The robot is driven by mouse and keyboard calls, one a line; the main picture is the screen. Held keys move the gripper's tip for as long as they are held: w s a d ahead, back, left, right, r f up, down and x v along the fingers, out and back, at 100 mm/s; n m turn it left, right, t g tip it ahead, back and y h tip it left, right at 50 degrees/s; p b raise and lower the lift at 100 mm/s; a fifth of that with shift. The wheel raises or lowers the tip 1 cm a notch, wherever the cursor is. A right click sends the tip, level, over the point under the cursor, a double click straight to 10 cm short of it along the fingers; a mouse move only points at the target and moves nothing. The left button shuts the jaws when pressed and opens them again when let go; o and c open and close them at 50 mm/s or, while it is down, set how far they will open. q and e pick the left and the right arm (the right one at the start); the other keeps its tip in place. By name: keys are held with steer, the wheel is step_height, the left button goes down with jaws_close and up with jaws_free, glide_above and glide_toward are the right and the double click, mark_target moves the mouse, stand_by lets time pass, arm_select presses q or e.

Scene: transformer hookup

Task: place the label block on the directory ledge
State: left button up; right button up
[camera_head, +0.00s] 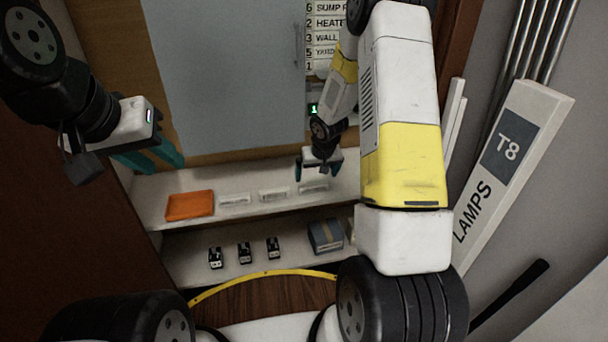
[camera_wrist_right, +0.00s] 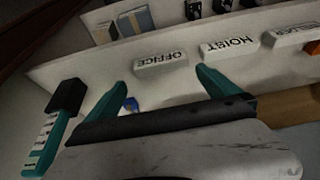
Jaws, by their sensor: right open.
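Three white label blocks lie in a row on the upper shelf. The right-hand one (camera_head: 313,186) reads OFFICE in the right wrist view (camera_wrist_right: 160,63); beside it lies the HOIST block (camera_wrist_right: 230,48). The third block (camera_head: 235,199) is cut off at the wrist view's edge, its word unclear. My right gripper (camera_head: 318,176) is open and empty above the OFFICE block, which shows just beyond and between its fingertips in the wrist view (camera_wrist_right: 158,76). My left gripper (camera_head: 155,160) is open and empty at the left. The directory (camera_head: 325,38) is partly hidden by my right arm; its ledge cannot be made out.
An orange tray (camera_head: 190,205) sits left of the blocks. The lower shelf (camera_head: 190,246) holds several small black devices (camera_head: 245,252) and a blue-and-tan box (camera_head: 326,236). A grey panel (camera_head: 225,75) stands behind. A long LAMPS T8 box (camera_head: 510,165) leans at the right.

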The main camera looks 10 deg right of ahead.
mark_target(313, 184)
steer(key=x, duration=0.6)
steer(key=shift+w+f, duration=0.15)
steer(key=shift+f, duration=0.1)
steer(key=c, duration=1.1)
steer(key=shift+r, duration=0.1)
